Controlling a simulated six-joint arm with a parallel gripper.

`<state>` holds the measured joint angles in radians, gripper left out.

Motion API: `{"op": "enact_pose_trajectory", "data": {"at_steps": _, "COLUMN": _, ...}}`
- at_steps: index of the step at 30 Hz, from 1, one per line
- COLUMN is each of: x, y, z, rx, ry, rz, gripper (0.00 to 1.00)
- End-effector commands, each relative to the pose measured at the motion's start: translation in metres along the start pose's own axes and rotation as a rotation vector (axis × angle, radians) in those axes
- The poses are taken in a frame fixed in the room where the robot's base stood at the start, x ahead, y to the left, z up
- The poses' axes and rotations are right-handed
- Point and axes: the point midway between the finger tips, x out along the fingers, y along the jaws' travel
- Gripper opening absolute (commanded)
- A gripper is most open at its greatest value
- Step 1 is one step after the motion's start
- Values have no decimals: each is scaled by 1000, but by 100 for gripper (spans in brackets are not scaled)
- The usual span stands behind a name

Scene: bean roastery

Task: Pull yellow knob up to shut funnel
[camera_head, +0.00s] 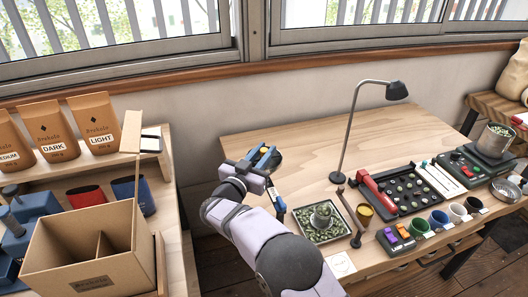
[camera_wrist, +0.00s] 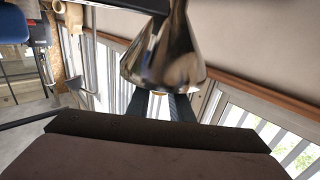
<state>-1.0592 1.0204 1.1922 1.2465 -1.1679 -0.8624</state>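The shiny metal funnel (camera_wrist: 163,62) fills the upper middle of the wrist view, blurred and close, with a dark bar above it. A small yellow-orange patch, apparently the yellow knob (camera_wrist: 158,94), shows at its lower edge, mostly hidden. My gripper (camera_wrist: 159,103) has its two dark fingers apart, one on each side of that patch; I see no clear contact. In the head view my gripper (camera_head: 264,156) is over the left part of the table, with a small yellow spot by its blue fingers. A dark round shape lies behind it; the funnel is not clear there.
On the table (camera_head: 300,148), a black lamp (camera_head: 397,91) stands right of my gripper. A square tray (camera_head: 303,236) of green beans, a black tray (camera_head: 405,210) and several cups stand further right. An open cardboard box (camera_head: 75,245) and coffee bags (camera_head: 97,124) are at left.

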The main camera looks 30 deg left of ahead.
Motion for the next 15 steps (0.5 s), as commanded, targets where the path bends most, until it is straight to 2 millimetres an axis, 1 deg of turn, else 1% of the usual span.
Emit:
{"op": "enact_pose_trajectory", "data": {"at_steps": 1, "x": 0, "y": 0, "z": 0, "rx": 0, "ry": 0, "rz": 0, "gripper": 5}}
{"op": "enact_pose_trajectory", "data": {"at_steps": 2, "x": 0, "y": 0, "z": 0, "rx": 0, "ry": 0, "rz": 0, "gripper": 0}}
{"op": "enact_pose_trajectory", "data": {"at_steps": 6, "x": 0, "y": 0, "z": -1, "rx": 0, "ry": 0, "rz": 0, "gripper": 0}}
{"op": "enact_pose_trajectory", "data": {"at_steps": 12, "x": 0, "y": 0, "z": -18, "rx": 1, "ry": 0, "rz": 0, "gripper": 0}}
{"op": "enact_pose_trajectory", "data": {"at_steps": 15, "x": 0, "y": 0, "z": -18, "rx": 1, "ry": 1, "rz": 0, "gripper": 0}}
